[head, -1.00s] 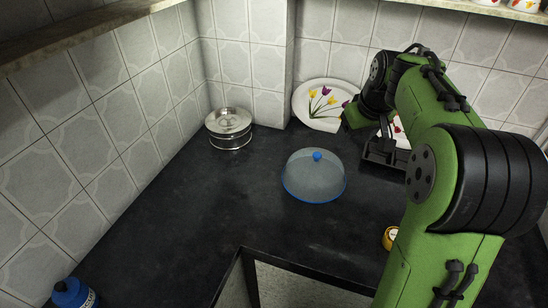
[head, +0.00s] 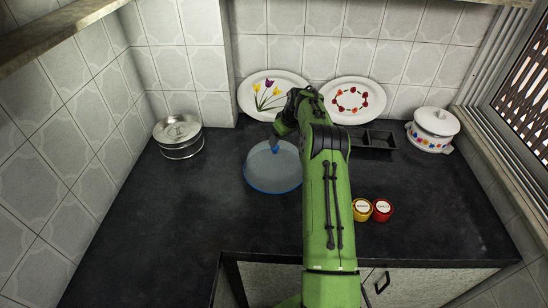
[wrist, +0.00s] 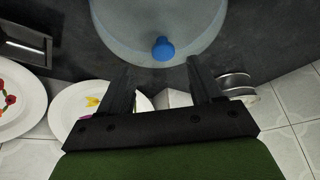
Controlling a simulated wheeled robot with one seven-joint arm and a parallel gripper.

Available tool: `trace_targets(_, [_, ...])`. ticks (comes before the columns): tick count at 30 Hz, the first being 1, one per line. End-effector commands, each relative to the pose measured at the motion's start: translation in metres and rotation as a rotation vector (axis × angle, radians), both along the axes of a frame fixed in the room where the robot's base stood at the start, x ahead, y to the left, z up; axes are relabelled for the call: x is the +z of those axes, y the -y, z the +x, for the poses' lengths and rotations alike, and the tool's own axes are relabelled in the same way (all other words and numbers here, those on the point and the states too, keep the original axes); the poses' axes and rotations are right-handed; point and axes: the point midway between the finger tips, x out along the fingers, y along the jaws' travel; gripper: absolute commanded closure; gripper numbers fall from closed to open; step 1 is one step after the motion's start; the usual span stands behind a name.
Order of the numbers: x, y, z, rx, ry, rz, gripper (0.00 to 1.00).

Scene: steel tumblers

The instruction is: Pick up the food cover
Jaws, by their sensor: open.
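The food cover (head: 268,172) is a translucent dome with a blue rim and a blue knob. It stands on the dark counter, partly behind my arm in the head view. In the wrist view the food cover (wrist: 130,30) is at the top, with its blue knob (wrist: 163,48) facing the camera. My gripper (wrist: 158,65) is open and empty, its two black fingers spread to either side of the knob's line. I cannot tell how far the fingertips are from the knob. In the head view my arm hides most of the gripper.
A round steel container (head: 179,138) stands left of the cover. Two decorated plates (head: 258,98) (head: 357,100) lean on the back wall, with a dark tray (head: 372,140) before one. A white pot (head: 432,130) and yellow and red jars (head: 382,209) are to the right.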

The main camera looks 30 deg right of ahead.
Motion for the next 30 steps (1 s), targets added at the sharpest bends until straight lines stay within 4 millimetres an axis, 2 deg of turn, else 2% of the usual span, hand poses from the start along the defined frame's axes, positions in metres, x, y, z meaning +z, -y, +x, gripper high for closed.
trace_targets(7, [-0.040,-0.007,0.018,0.000,0.000,0.003,0.35])
trace_targets(15, [-0.045,-0.007,0.020,0.000,0.000,0.002,0.35])
trace_targets(27, [-0.045,-0.007,0.020,0.000,0.000,0.002,0.97])
trace_targets(28, [-0.045,-0.007,0.020,0.000,0.000,0.002,1.00])
trace_targets(30, [-0.045,-0.007,0.020,0.000,0.000,0.002,1.00])
